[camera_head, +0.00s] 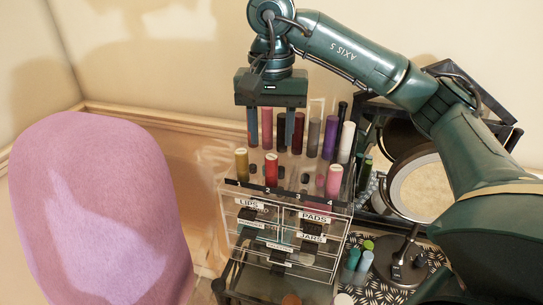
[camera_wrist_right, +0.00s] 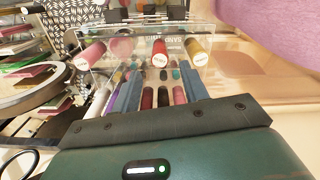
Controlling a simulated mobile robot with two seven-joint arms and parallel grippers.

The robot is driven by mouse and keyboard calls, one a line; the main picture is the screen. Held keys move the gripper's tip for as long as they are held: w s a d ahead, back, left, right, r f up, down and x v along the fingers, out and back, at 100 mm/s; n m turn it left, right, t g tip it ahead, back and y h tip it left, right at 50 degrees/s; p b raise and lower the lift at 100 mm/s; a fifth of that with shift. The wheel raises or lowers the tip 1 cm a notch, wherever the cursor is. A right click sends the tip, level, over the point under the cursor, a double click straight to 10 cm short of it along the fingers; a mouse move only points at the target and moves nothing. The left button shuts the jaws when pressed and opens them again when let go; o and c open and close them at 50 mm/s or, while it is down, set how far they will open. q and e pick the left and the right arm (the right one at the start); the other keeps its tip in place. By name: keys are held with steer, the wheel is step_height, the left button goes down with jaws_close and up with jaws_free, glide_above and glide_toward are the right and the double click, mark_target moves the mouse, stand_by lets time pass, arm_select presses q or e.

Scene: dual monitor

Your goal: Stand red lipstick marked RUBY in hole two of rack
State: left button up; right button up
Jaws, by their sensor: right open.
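A red lipstick (camera_head: 271,169) with a pale top stands upright in the rack's front row, at the edge mark 2; it also shows in the right wrist view (camera_wrist_right: 159,55). Its top lettering is too small to read. The clear rack (camera_head: 236,201) has front marks 1 to 4. A gold lipstick (camera_head: 242,164) stands at 1 and a pink one (camera_head: 334,180) at 4. My right gripper (camera_head: 271,140) points down over the rack, open, its fingers apart just behind and above the red lipstick. Nothing is visibly held. My left gripper is out of view.
Several taller lipsticks stand in the rack's back row (camera_head: 314,135), close around the right fingers. Labelled clear drawers (camera_head: 318,245) sit below. A round mirror (camera_head: 420,190) and teal bottles (camera_head: 363,264) stand at right. A pink rounded chair back (camera_head: 95,215) fills the left.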

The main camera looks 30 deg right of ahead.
mark_target(271, 157)
step_height(271, 157, up, 4)
steer(key=shift+p, duration=0.45)
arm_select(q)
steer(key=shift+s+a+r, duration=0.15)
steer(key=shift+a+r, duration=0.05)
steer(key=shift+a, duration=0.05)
arm_select(e)
steer(key=shift+r, duration=0.25)
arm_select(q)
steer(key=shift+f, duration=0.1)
